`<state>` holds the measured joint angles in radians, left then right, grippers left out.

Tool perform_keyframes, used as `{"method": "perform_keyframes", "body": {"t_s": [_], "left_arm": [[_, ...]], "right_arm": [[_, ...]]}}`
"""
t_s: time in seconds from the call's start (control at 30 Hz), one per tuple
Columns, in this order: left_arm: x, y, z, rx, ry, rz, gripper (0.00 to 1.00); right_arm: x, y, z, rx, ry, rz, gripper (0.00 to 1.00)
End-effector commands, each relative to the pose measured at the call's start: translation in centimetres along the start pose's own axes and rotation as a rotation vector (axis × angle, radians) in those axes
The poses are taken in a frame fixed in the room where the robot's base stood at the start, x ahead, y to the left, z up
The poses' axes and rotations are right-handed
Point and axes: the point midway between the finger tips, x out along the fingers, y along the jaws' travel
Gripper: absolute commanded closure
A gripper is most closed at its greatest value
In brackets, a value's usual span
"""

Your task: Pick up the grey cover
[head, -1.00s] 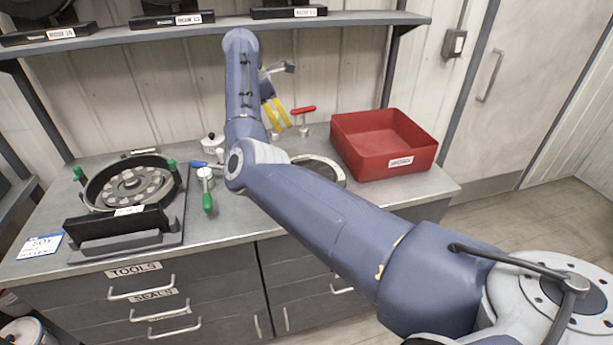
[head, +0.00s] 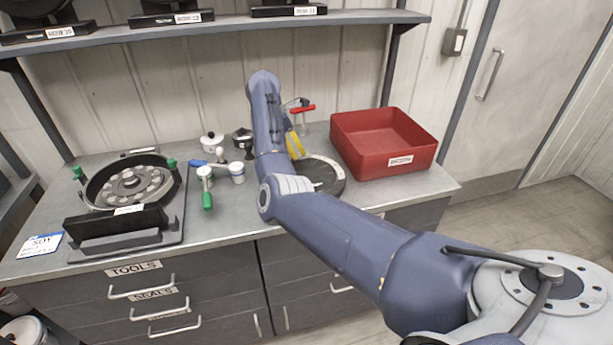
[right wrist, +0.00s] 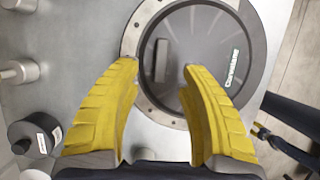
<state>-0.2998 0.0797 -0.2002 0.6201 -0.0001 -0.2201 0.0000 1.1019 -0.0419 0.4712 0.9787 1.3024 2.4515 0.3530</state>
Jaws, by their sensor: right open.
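The grey cover (head: 325,174) is a dark round disc lying on the bench in a pale ring, partly hidden behind my right arm. In the right wrist view the cover (right wrist: 208,50) has a small raised bar handle (right wrist: 161,60) near its left edge and a white label. My right gripper (head: 297,150) has yellow fingers and hangs just above the cover. In the right wrist view the open gripper (right wrist: 161,69) has one fingertip on either side of the handle, with nothing held. I cannot tell how far above it the tips are. My left gripper is out of view.
A red bin (head: 385,145) stands right of the cover. A seed meter housing (head: 130,187) with green knobs stands at the left. Small pots and a green-handled tool (head: 207,190) lie between. A red-handled item (head: 303,112) stands behind the gripper. A shelf (head: 220,32) runs above.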

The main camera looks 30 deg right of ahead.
Motion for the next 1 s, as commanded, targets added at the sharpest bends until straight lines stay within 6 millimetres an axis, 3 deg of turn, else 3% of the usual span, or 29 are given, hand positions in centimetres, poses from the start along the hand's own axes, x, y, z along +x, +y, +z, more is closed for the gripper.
{"method": "perform_keyframes", "body": {"t_s": [0.4, 0.8, 1.0], "left_arm": [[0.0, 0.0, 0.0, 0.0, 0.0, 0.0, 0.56], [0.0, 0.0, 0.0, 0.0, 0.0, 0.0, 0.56], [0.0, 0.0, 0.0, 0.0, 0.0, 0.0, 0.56]], "right_arm": [[4.5, -0.2, 0.2, -0.001, -0.002, -0.002, 0.58], [5.2, -0.2, 0.1, -0.001, -0.001, -0.002, 0.57], [5.1, -0.2, 0.1, -0.001, -0.001, -0.002, 0.8]]}}
